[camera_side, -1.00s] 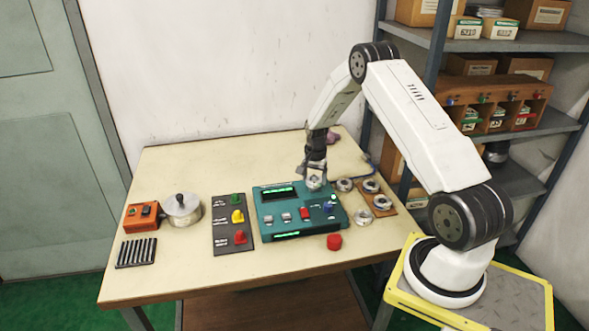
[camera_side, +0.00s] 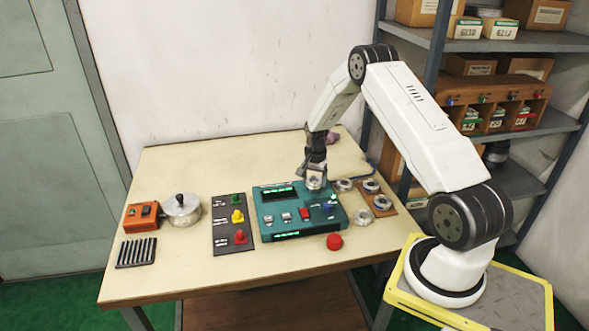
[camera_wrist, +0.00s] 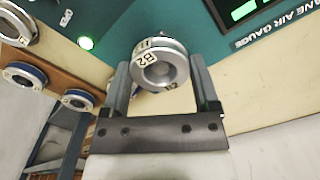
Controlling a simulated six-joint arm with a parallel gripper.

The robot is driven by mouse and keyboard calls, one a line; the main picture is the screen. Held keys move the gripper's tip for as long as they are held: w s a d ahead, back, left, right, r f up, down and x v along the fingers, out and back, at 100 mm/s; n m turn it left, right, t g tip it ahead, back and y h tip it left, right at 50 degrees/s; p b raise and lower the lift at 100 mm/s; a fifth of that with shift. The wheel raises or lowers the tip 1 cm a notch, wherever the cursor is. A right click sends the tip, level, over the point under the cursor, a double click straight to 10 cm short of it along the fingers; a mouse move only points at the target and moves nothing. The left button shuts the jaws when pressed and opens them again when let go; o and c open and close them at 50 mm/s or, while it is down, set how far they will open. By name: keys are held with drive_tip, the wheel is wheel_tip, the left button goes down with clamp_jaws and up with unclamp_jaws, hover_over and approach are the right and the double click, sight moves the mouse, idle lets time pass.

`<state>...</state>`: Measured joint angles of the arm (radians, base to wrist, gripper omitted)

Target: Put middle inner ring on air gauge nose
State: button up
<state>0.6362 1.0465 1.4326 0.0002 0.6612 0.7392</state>
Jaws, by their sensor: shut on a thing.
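My gripper (camera_side: 314,178) is shut on a silver ring (camera_wrist: 160,65) marked "B2", with one finger on each side of it in the wrist view. In the side view, the held ring (camera_side: 315,183) is at the back right part of the teal air gauge (camera_side: 265,222). In the wrist view, the ring covers part of the gauge's teal top (camera_wrist: 135,25). The gauge nose is not clearly visible; the ring and fingers may hide it. I cannot tell whether the ring is around the nose or above it.
Two rings sit on a brown board (camera_side: 388,211) right of the gauge. Other loose rings (camera_side: 344,185) (camera_side: 362,217) lie near it. A dark panel with coloured knobs (camera_side: 221,240) lies left.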

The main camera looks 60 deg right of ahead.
drive_tip(key=shift+f, duration=0.4)
idle(0.8)
drive_tip(key=o, duration=1.3)
drive_tip(key=shift+r, duration=3.75)
